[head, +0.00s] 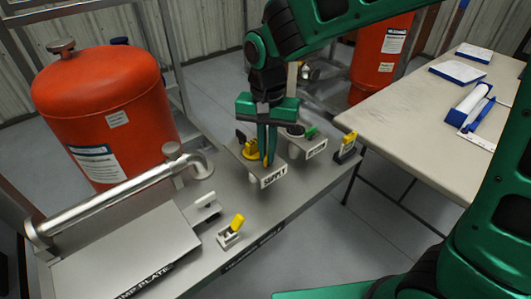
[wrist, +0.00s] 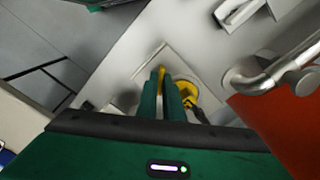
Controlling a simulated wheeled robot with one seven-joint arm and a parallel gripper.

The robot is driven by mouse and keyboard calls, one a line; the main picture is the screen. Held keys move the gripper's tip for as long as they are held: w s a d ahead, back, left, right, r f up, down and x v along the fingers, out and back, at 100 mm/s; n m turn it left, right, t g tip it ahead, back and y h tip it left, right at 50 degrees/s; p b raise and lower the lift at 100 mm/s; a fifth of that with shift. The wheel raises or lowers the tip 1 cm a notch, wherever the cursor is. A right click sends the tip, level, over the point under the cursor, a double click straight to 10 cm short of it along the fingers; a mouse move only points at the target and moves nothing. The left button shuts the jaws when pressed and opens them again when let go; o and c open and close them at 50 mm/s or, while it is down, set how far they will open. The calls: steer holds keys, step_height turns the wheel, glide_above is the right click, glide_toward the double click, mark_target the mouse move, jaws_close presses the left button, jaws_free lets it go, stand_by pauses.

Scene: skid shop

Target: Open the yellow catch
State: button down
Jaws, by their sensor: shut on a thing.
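My gripper (head: 267,163) points down over a small raised plate (head: 242,162) with a white label on its front edge. Its fingers, also in the wrist view (wrist: 172,100), are shut on a narrow yellow part (wrist: 161,78). A round yellow piece (wrist: 188,89) with a dark stem sits beside the fingers, also visible in the head view (head: 249,149). The fingers hide how the two yellow parts join. A catch with a yellow tab (head: 237,222) stands apart at the front of the grey skid. Another yellow-tabbed catch (head: 349,138) stands at its right end.
A second labelled plate (head: 306,146) with a green handle (head: 311,132) is just right of my gripper. A silver pipe (head: 115,198) and red tank (head: 100,100) stand left. A table (head: 420,125) is at right. A white-handled catch (head: 205,201) is near the front catch.

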steer(key=m, duration=0.3)
steer(key=shift+s+d+f, duration=0.1)
steer(key=shift+s+f, duration=0.05)
steer(key=shift+s, duration=0.05)
steer(key=shift+m, duration=1.7)
steer(key=shift+s, duration=0.1)
steer(key=shift+m, duration=0.3)
steer(key=c, duration=1.9)
jaws_free()
